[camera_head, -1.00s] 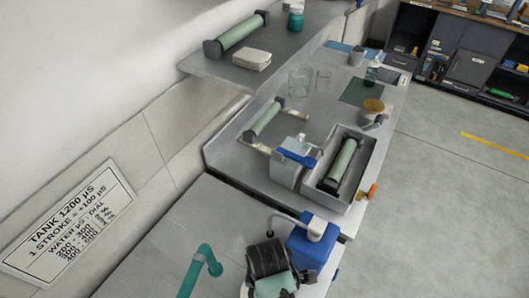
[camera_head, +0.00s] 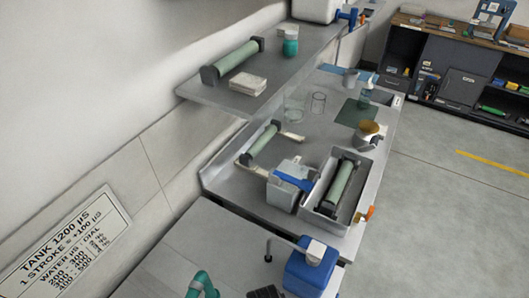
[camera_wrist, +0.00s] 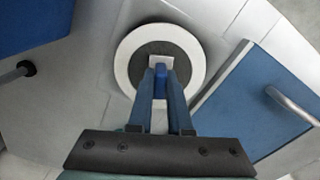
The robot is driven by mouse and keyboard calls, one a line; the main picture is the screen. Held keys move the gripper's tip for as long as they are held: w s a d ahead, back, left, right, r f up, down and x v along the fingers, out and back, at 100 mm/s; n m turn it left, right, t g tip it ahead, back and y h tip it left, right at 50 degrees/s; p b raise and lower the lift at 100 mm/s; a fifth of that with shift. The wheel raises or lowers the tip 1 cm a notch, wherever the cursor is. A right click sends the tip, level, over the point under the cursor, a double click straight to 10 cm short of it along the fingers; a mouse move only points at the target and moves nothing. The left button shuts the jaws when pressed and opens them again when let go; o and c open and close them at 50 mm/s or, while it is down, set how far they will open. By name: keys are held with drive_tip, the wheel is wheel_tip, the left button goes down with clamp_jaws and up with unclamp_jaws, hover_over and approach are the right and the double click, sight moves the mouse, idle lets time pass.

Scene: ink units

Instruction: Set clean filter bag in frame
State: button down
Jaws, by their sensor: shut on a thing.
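My gripper (camera_wrist: 160,78) shows in the wrist view, with its two fingers shut on a small bright blue piece (camera_wrist: 160,88). A white ring (camera_wrist: 196,72) with a dark grey round middle (camera_wrist: 143,59) lies just beyond the fingertips. A small pale square shows at its centre. I cannot tell whether the blue piece belongs to the ring, or whether the ring is the filter bag or its frame. In the head view the gripper cannot be made out. No filter bag or frame can be clearly identified there.
A blue box with a white cap (camera_head: 308,272) stands near the bench's front end. A grey tray (camera_head: 329,222) holds a green roller. A shelf (camera_head: 216,92) runs along the wall. In the wrist view a blue panel with a handle (camera_wrist: 250,110) is at right.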

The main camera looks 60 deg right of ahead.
drive_tip(key=shift+f, duration=0.1)
drive_tip(key=shift+f, duration=0.15)
drive_tip(key=c, duration=0.8)
unclamp_jaws()
drive_tip(key=shift+c, duration=0.2)
